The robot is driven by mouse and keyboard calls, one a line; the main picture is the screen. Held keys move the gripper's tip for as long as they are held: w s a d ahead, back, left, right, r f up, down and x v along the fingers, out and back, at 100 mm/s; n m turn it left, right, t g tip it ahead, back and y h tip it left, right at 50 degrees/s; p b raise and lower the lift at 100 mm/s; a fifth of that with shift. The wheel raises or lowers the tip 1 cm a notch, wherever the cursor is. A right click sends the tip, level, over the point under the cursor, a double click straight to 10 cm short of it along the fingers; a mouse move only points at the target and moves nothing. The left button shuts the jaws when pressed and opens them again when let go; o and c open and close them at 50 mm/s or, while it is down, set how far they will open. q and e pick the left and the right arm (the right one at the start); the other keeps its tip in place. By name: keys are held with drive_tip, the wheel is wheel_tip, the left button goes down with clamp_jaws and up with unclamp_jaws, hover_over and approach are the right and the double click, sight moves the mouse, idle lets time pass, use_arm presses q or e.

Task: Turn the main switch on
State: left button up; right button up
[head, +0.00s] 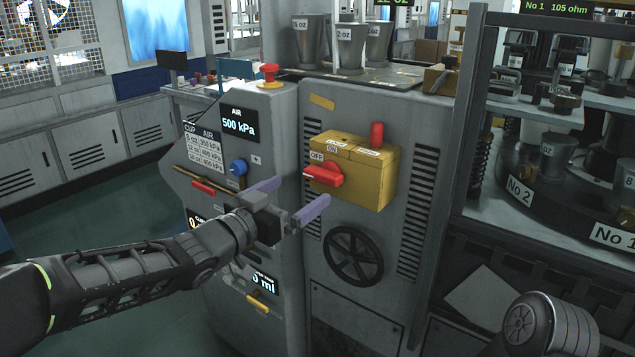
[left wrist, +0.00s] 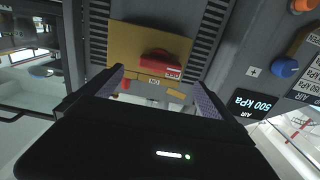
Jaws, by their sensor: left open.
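The main switch is a red rotary handle (head: 323,174) on the front of a yellow box (head: 372,190) on the grey machine. OFF and ON labels show by the handle, which lies roughly sideways with its left end near OFF. My left gripper (head: 291,201) is open and empty, with purple finger pads, in front of the panel, left of and below the handle. In the left wrist view the red handle (left wrist: 160,62) shows upside down, ahead of and between the open fingers, apart from them. My right gripper is out of view; only part of my right arm shows.
A blue knob (head: 238,167) and an AIR display (head: 239,126) are left of the switch. A black handwheel (head: 353,256) is below it. A red push button (head: 269,73) stands on top. Shelving with a turntable (head: 545,200) is at right.

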sight(319, 179)
use_arm(q)
drive_tip(key=shift+x, duration=3.85)
drive_tip(key=shift+c, duration=0.2)
drive_tip(key=c, duration=1.3)
